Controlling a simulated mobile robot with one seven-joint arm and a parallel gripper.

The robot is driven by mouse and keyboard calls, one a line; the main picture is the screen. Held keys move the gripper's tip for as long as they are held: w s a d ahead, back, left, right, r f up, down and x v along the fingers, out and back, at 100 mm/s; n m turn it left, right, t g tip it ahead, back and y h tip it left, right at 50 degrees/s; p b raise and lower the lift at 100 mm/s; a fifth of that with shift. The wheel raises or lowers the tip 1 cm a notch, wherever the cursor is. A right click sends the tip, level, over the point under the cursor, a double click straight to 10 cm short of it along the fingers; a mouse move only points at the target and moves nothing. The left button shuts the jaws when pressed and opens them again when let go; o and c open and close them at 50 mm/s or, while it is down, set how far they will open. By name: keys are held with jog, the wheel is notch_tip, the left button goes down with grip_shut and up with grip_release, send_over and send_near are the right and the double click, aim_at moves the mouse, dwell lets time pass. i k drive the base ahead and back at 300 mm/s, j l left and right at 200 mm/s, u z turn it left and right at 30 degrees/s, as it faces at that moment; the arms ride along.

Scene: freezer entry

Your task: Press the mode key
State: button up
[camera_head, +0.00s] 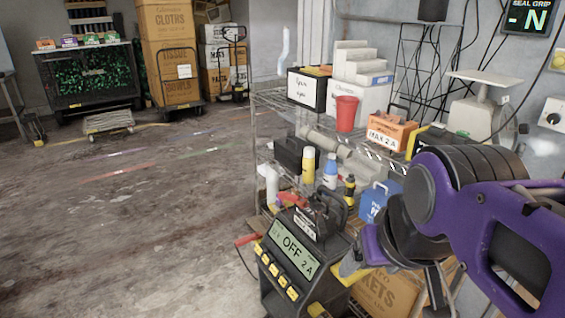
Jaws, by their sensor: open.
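A dark charger-like device (303,262) stands low at the front of the wire rack, with a handle and red and black clamps on top. Its tilted grey-green display (295,248) reads "OFF" and "2 A". A slanting row of several yellow keys (273,270) runs below the display. The key labels are too small to read, so I cannot tell which is the mode key. My gripper (437,285) is partly visible below my purple and black arm, right of the device and apart from the keys. It is open; its fingertips are hard to make out.
A wire rack (258,150) holds a red cup (346,113), an orange case (391,131), bottles and a blue box (380,200) behind the device. A cardboard box (385,292) is low beside it. The floor to the left is open.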

aim_at(440, 126)
jog(key=z, duration=0.9)
